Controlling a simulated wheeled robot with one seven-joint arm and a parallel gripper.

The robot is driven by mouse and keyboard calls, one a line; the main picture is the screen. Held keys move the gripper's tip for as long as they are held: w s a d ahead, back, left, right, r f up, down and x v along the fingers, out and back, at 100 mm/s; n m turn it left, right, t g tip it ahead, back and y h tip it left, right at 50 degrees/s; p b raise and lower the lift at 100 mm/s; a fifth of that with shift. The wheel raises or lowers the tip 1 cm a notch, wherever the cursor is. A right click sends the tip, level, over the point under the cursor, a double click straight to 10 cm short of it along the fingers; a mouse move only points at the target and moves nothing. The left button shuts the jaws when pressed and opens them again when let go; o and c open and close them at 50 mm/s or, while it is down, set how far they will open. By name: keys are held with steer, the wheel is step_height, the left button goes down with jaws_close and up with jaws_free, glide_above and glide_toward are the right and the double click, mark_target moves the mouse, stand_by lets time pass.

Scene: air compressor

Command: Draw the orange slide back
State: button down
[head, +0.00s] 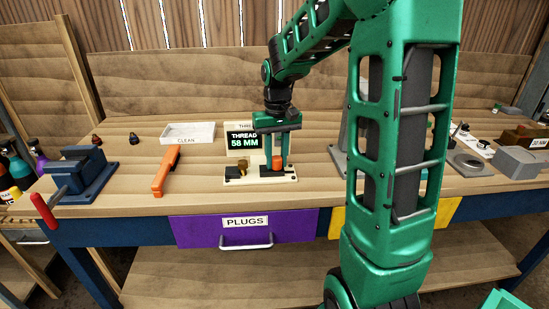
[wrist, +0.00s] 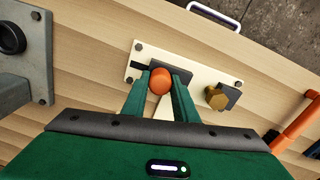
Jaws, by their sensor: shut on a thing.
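The orange slide shows as a rounded orange knob (wrist: 161,82) in the wrist view, on a cream base plate (wrist: 182,52) bolted to the bench. My gripper (wrist: 160,88) points down with its two green fingers closed on either side of the orange knob. In the head view, my gripper (head: 277,150) stands over the cream plate (head: 235,181), and the orange knob (head: 277,162) shows between the fingers. A dark slot lies beside the knob. A brass hex fitting (wrist: 217,98) sits on a dark block on the same plate.
A sign reading THREAD 58 MM (head: 242,140) stands behind the plate. An orange bar-like tool (head: 166,171), a white CLEAN tray (head: 188,133) and a blue vise (head: 83,172) are to the left. A purple PLUGS drawer (head: 200,230) is below the bench edge.

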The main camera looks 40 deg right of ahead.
mark_target(278, 157)
steer(key=shift+d, duration=0.2)
steer(key=c, duration=1.4)
jaws_free()
steer(key=shift+s+d, duration=0.1)
steer(key=shift+r, duration=0.2)
step_height(278, 157, up, 10)
steer(key=shift+r, duration=0.2)
steer(key=s+f+m, duration=0.1)
steer(key=s+f, duration=0.2)
steer(key=s, duration=0.6)
steer(key=s+a+f, duration=0.1)
steer(key=s+f, duration=0.2)
steer(key=s, duration=0.6)
steer(key=s+f+m, duration=0.1)
steer(key=s+f, duration=0.3)
steer(key=s, duration=0.5)
steer(key=shift+s+a+m, duration=0.2)
steer(key=shift+s+m, duration=0.05)
steer(key=shift+m, duration=0.05)
